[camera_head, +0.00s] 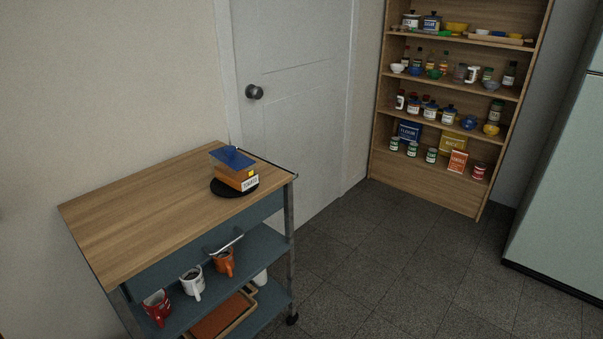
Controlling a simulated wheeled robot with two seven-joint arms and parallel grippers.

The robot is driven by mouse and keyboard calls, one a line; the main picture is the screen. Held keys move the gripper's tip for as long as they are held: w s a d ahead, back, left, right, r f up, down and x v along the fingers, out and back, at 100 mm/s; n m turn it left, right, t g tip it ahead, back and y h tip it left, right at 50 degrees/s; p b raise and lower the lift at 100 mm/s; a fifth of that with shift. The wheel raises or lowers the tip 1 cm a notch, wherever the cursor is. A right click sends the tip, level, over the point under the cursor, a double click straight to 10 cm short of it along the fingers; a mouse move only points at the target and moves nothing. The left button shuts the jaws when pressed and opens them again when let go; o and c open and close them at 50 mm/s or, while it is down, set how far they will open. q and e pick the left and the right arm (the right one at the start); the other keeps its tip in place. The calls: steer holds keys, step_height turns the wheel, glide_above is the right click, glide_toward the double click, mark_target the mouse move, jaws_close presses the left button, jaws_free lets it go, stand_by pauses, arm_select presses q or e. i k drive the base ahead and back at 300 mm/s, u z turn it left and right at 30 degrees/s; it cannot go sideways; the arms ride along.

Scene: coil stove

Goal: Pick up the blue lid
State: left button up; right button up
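The blue lid (232,157) is flat and roughly square. It lies on top of an orange-brown box-shaped container (228,174) with a pale label on its side. The container stands on a round black plate (222,190) near the far right corner of the wooden cart top (140,210). The lid looks slightly larger than the container and overhangs it. Neither of my grippers shows in the head view.
Mugs (193,281) stand on the cart's shelf below the top. A closed white door (295,110) is behind the cart. A stocked wooden shelf unit (420,183) and a pale fridge (560,200) stand to the right. The tiled floor between is clear.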

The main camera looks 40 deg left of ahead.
mark_target(229, 156)
steer(key=u, duration=0.55)
steer(key=k, duration=0.2)
steer(key=z, duration=0.7)
steer(key=i, duration=1.75)
steer(key=u, duration=2.05)
steer(key=i, duration=0.45)
steer(key=u, duration=0.35)
